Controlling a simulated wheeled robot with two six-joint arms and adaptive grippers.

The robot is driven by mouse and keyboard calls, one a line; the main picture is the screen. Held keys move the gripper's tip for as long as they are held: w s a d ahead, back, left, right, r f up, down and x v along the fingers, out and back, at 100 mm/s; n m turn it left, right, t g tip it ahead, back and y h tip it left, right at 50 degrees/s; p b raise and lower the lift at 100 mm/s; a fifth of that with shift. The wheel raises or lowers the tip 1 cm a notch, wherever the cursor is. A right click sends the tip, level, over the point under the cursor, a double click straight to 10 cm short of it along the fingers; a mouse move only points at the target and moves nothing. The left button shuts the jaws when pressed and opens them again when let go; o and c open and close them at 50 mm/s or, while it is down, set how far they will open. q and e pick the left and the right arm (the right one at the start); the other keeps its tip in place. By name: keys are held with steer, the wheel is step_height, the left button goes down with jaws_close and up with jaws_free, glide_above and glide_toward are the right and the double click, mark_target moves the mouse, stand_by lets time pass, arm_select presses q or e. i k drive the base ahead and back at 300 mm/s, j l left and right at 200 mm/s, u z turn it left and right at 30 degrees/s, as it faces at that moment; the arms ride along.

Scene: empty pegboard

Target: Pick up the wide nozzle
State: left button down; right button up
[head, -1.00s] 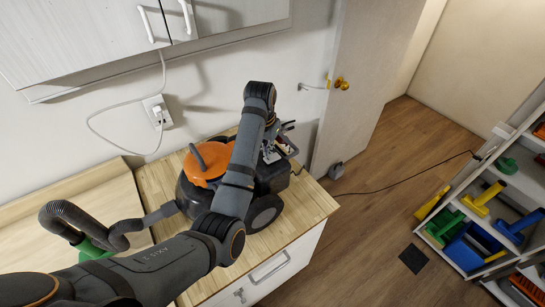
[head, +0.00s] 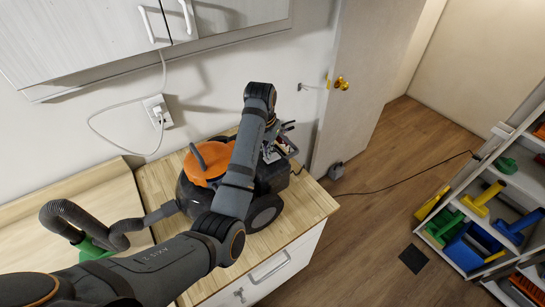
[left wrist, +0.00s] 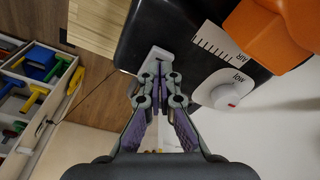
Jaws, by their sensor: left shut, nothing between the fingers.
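Several coloured T-shaped nozzles lie on the shelf at the right of the head view, among them a yellow nozzle (head: 482,200), a blue nozzle (head: 518,226) and a green nozzle (head: 443,226). I cannot tell which is the wide nozzle. They also show small at the left of the left wrist view, with a blue one (left wrist: 40,62). My left gripper (head: 280,146) is shut and empty beside the orange and black vacuum (head: 206,166), far from the shelf. In the left wrist view its fingertips (left wrist: 158,78) are close to a pale part on the vacuum's black body. My right gripper is not in view.
The vacuum stands on a wooden counter (head: 318,205), its grey hose (head: 75,215) running left to a green end piece (head: 93,249). An open door (head: 365,75) stands behind. A dark cord crosses the floor (head: 385,225), which is otherwise mostly clear up to the shelf (head: 500,138).

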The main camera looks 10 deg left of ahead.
mark_target(90, 251)
steer(key=k+l, duration=0.15)
steer(key=k, duration=0.35)
steer(key=k+l, duration=0.15)
steer(key=k, duration=0.35)
